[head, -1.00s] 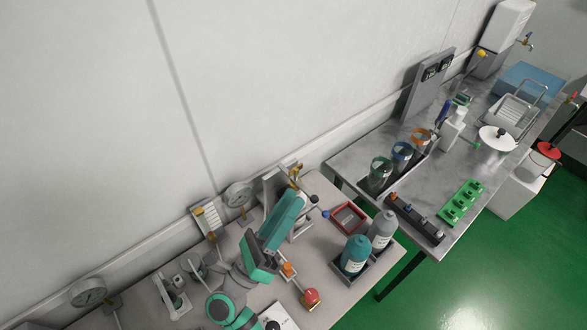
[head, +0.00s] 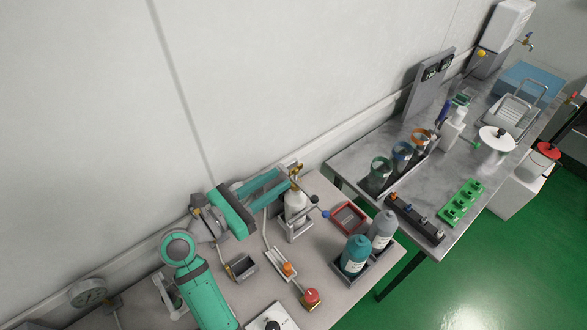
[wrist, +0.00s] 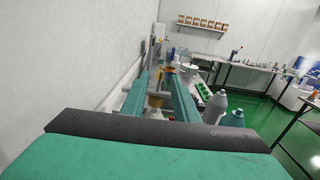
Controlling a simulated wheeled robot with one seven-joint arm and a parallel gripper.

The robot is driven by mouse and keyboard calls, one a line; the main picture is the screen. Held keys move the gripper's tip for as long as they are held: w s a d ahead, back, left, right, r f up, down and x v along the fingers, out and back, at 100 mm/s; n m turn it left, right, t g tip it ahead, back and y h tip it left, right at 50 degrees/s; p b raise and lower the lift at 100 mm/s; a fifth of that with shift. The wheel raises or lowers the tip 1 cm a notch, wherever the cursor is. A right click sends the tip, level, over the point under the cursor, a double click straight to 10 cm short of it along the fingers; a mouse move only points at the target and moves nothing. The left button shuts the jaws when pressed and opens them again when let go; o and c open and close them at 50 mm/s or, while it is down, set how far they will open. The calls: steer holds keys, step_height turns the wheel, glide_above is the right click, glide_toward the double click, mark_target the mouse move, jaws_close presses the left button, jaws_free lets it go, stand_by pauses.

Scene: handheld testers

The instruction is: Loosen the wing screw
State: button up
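A white cylinder (head: 296,203) stands in a metal holder near the wall, with a brass fitting (head: 296,174) on top. I cannot make out which small part is the wing screw. My gripper (head: 284,179) reaches along the wall from the left, its green fingertips close to the brass fitting. In the wrist view my gripper (wrist: 160,76) has its two fingers spread apart, with brass-coloured parts (wrist: 155,101) showing in the gap. I cannot tell whether the fingers touch anything. A blue-tipped dark knob (head: 325,214) sticks out beside the cylinder.
A red tray (head: 349,217) and teal (head: 355,256) and grey (head: 382,231) bottles stand right of the cylinder. A red knob (head: 312,296) sits near the front edge. The wall is close behind the arm. A grey table (head: 455,150) with testers stands to the right.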

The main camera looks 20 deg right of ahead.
mark_target(294, 169)
steer(key=x, duration=0.6)
steer(key=shift+d, duration=0.25)
